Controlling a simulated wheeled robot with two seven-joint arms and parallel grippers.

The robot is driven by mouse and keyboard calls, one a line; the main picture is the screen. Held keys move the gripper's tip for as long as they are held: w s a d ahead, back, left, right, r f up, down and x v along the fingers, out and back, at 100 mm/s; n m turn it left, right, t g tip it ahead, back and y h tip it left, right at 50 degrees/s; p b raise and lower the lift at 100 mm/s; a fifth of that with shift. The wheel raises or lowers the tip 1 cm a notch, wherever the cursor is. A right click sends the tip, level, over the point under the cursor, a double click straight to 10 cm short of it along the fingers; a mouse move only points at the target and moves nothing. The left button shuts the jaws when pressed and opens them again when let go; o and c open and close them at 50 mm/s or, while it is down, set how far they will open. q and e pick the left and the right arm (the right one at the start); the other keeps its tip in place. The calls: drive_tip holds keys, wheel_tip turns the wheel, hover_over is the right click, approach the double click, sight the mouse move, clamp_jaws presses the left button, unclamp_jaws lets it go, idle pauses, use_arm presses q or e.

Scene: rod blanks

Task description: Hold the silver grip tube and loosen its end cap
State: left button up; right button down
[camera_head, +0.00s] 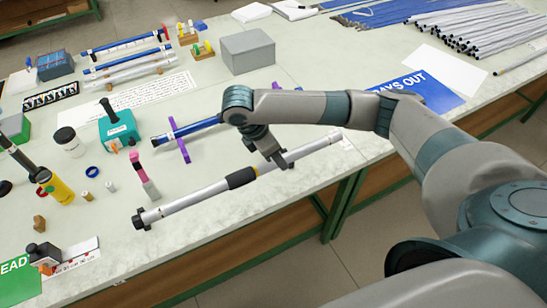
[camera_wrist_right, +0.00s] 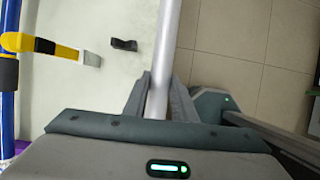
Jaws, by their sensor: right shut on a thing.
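The silver grip tube (camera_head: 200,195) is a long silver rod with a black grip sleeve (camera_head: 241,178) near its middle. A black end cap (camera_head: 139,220) with a side nub is on its left end. Its right end (camera_head: 336,136) has a pale fitting. My right gripper (camera_head: 274,161) is shut on the tube, to the right of the black sleeve. In the right wrist view the tube (camera_wrist_right: 164,45) runs up from between the two fingers (camera_wrist_right: 160,98). The tube lies along the bench's front edge; I cannot tell how high it is. My left gripper is not in view.
A blue tube (camera_head: 190,131) with a purple support stands behind the silver tube. A pink-topped tool (camera_head: 145,178), a yellow tool (camera_head: 55,186) and a teal box (camera_head: 118,130) stand on the left. Silver rods (camera_head: 490,32) lie at back right. The bench's front right is mostly clear.

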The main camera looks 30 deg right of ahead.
idle(0.5)
drive_tip(key=shift+w+a+f+b, duration=1.35)
drive_tip(key=shift+w+a+f, duration=0.7)
drive_tip(key=shift+w+f, duration=0.2)
drive_tip(key=shift+w+a+f+b, duration=1.35)
drive_tip(key=shift+w+a+f, duration=0.65)
drive_tip(key=shift+w+f, duration=0.2)
drive_tip(key=shift+s, duration=0.1)
drive_tip(key=shift+f, duration=0.45)
drive_tip(key=shift+r+p, duration=0.65)
drive_tip(key=shift+p, duration=0.35)
